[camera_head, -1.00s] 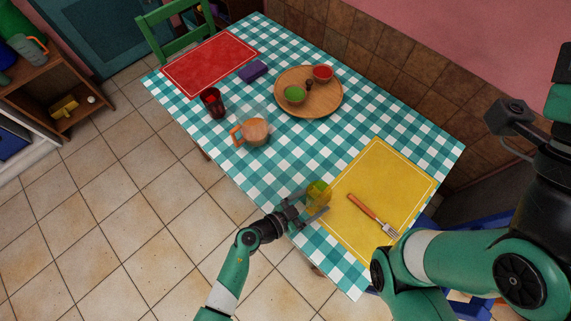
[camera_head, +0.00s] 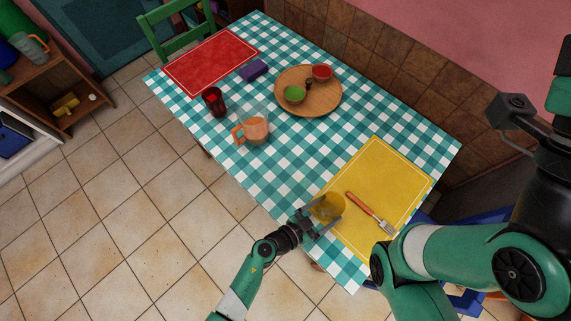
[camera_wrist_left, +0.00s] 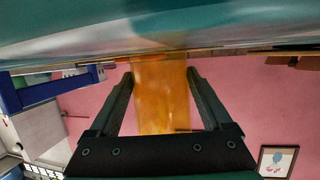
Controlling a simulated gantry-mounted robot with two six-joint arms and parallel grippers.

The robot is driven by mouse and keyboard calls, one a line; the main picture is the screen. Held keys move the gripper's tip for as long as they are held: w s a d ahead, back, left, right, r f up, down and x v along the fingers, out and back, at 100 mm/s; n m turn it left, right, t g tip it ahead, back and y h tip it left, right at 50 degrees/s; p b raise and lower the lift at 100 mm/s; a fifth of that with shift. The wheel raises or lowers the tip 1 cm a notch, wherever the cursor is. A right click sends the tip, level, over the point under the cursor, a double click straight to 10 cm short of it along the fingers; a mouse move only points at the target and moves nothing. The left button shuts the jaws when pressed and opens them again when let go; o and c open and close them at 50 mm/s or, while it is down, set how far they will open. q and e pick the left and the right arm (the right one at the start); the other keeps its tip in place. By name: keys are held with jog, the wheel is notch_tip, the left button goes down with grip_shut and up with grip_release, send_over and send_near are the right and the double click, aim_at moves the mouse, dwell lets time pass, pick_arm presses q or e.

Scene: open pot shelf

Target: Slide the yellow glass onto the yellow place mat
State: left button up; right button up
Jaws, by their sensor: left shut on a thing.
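The yellow glass (camera_head: 328,207) is see-through and stands at the left edge of the yellow place mat (camera_head: 388,178), seeming to overlap the mat. My left gripper (camera_head: 326,215) is shut on the glass, one finger on each side of it. In the left wrist view the glass (camera_wrist_left: 161,95) fills the space between the two fingers of the gripper (camera_wrist_left: 161,85). How much of its base rests on the mat is hard to tell. My right arm shows at the right of the head view, but its gripper is out of view.
A fork (camera_head: 368,212) with a wooden handle lies on the mat, right of the glass.

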pick_arm(q)
jog(key=o, duration=0.8)
jog(key=shift+c, duration=0.2)
jog(key=shift+s+a+r+p, duration=0.1)
jog(key=shift+a+r+p, duration=0.05)
jog(key=shift+a+p, duration=0.2)
jog(key=p+v, duration=0.6)
jog(key=v, duration=0.4)
jog(key=shift+s+r, duration=0.1)
jog(key=shift+r, duration=0.05)
jog(key=shift+s+a, duration=0.3)
